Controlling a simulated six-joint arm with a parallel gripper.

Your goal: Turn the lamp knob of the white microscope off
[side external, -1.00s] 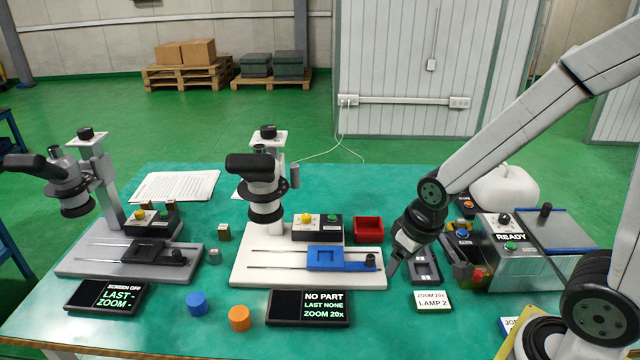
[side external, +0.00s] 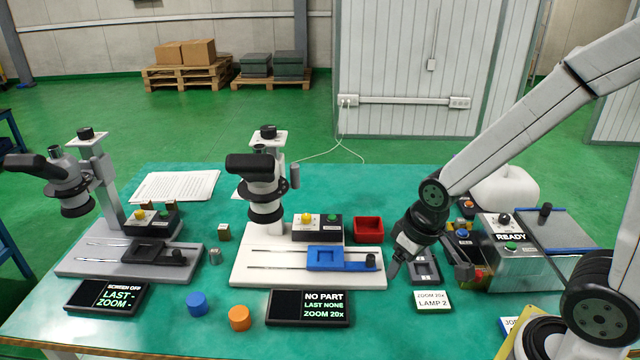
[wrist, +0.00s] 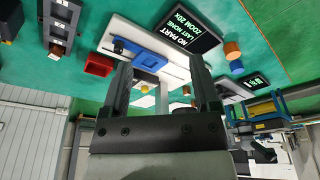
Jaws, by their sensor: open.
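The white microscope (side external: 262,187) stands upright on its white base (side external: 243,268) at the middle of the table. On that base sits a small control box (side external: 318,236) with a yellow knob (side external: 306,218) and a green button (side external: 331,218). Its markings are too small to read, and I cannot tell the knob's setting. My gripper (side external: 428,266) is open and empty, to the right of the base and apart from the box. In the wrist view my gripper (wrist: 160,88) has its two fingers spread, with the blue slide (wrist: 148,60) and white base seen between and beyond them.
A red bin (side external: 368,230) stands beside the control box. The screen (side external: 308,308) in front reads NO PART, LAST NONE, ZOOM 20x. A card (side external: 433,301) reads ZOOM 20x, LAMP 2. A grey microscope (side external: 72,190) is at left, a READY machine (side external: 510,250) at right.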

